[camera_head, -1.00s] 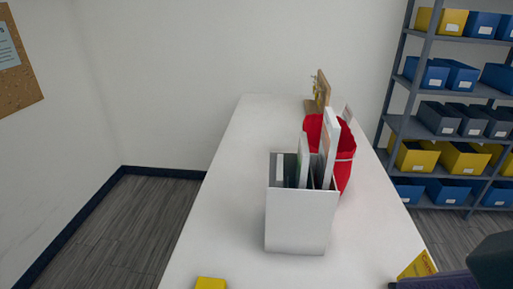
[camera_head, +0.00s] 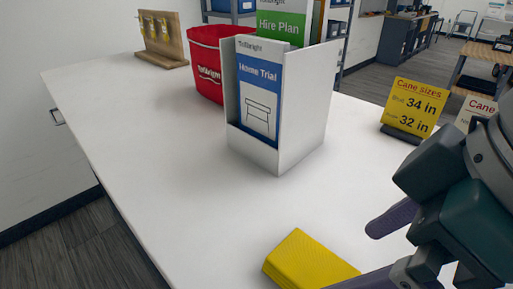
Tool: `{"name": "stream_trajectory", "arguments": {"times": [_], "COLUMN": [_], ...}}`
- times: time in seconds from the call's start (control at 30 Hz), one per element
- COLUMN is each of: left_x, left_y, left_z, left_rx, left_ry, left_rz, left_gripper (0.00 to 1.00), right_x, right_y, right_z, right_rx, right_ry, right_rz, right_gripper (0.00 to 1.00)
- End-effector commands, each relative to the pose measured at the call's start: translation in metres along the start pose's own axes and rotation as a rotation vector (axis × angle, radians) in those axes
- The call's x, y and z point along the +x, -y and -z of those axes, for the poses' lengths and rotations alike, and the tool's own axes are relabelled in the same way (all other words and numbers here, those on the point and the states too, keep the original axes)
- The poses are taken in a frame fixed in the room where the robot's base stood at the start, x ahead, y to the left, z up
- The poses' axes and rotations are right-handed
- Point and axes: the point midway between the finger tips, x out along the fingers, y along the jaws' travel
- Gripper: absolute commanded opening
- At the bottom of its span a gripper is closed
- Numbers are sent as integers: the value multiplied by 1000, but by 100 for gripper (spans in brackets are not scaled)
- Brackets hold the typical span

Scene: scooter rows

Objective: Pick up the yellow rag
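The yellow rag (camera_head: 308,262) looks like a folded block. It lies on the white table at the bottom of the head view, partly cut off by the lower picture edge. My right gripper (camera_head: 350,258) comes in from the right with two purple fingers spread apart and nothing visible held between them. Its lower finger is beside the right end of the rag. I cannot tell whether it touches the rag. My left gripper is not in view.
A white leaflet holder (camera_head: 300,115) stands mid-table, with a red bucket (camera_head: 208,65) behind it. A wooden stand with hooks (camera_head: 162,40) is at the far end. A yellow "Cane sizes" sign (camera_head: 413,108) stands right. The table's left half (camera_head: 130,120) is clear.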

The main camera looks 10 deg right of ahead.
Motion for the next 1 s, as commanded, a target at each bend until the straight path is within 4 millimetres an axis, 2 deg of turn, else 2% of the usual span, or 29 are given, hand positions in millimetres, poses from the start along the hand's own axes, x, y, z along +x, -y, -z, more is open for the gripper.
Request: {"name": "stream_trajectory", "arguments": {"times": [0.03,0.27,0.53,0.67,1.0], "left_x": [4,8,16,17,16], "left_y": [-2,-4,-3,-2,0], "left_z": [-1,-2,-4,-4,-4], "left_rx": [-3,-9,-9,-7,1], "left_ry": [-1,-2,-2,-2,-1], "left_rz": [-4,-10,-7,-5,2], "left_gripper": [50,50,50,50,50], "right_x": [10,31,72,77,77], "right_y": [1,1,1,0,0], "right_z": [0,2,8,8,8], "right_rx": [2,0,-1,-2,-2], "right_ry": [0,-1,0,-1,-2], "right_rz": [2,1,2,0,0], "right_gripper": [100,100,100,100,100]}}
